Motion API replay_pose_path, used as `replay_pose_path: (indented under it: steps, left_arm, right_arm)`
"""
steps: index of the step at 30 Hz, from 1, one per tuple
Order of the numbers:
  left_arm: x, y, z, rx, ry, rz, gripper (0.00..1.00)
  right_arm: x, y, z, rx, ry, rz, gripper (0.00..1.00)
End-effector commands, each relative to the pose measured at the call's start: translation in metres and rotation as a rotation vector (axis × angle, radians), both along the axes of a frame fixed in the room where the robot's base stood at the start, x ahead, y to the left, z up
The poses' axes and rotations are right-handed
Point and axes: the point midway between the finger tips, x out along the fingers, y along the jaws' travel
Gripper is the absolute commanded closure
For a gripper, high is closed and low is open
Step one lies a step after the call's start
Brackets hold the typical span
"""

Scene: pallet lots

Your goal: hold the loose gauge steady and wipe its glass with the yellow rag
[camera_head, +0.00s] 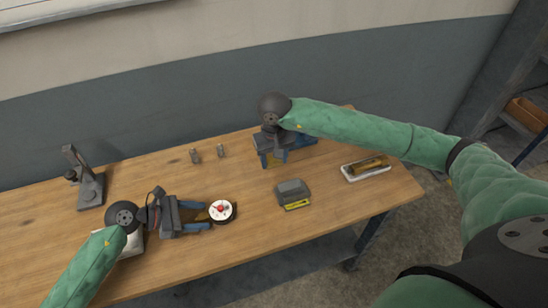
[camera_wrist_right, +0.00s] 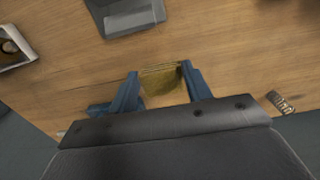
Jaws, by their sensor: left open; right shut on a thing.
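The gauge (camera_head: 222,211), with a white face, red centre and dark rim, lies on the wooden table, glass up. My left gripper (camera_head: 207,215) is open, its blue fingers pointing right and reaching up to the gauge's left side. A brownish part shows between these fingers; I cannot tell whether they touch it. My right gripper (camera_head: 276,159) is at the table's back, right of and behind the gauge. It is shut on the yellow rag (camera_wrist_right: 161,80), which shows between its blue fingertips in the right wrist view. Whether the rag touches the table is unclear.
A grey block with a yellow front (camera_head: 292,192) sits right of the gauge. A white tray (camera_head: 348,174) holding a brass cylinder is at the right end. Two small metal fittings (camera_head: 195,156) stand behind the gauge. A dark stand (camera_head: 90,189) is at far left.

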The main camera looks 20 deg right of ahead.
Motion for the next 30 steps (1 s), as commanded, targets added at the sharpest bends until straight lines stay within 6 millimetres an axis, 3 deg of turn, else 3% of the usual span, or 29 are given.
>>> replay_pose_path:
  steps: [7, 18, 26, 27, 28, 30]
  left_arm:
    - [0.001, -0.014, -0.007, 0.0, -0.001, 0.0, 0.45]
    - [0.0, -0.016, -0.007, 0.0, -0.001, 0.0, 0.47]
    - [0.0, -0.016, -0.007, 0.0, -0.001, 0.0, 0.98]
    - [0.0, -0.016, -0.007, 0.0, -0.001, 0.0, 1.0]
    - [0.0, -0.016, -0.007, 0.0, -0.001, 0.0, 0.77]
    - [0.0, -0.016, -0.007, 0.0, -0.001, 0.0, 0.63]
  right_arm:
    - [0.0, 0.0, -0.007, 0.0, -0.001, 0.0, 0.69]
    - [0.0, 0.0, -0.007, 0.0, -0.001, 0.0, 0.69]
    - [0.0, 0.0, -0.007, 0.0, -0.001, 0.0, 0.69]
    - [0.0, 0.0, -0.007, 0.0, 0.0, 0.0, 0.69]
    - [0.0, 0.0, -0.007, 0.0, 0.0, 0.0, 0.69]
    - [0.0, 0.0, -0.007, 0.0, 0.0, 0.0, 0.69]
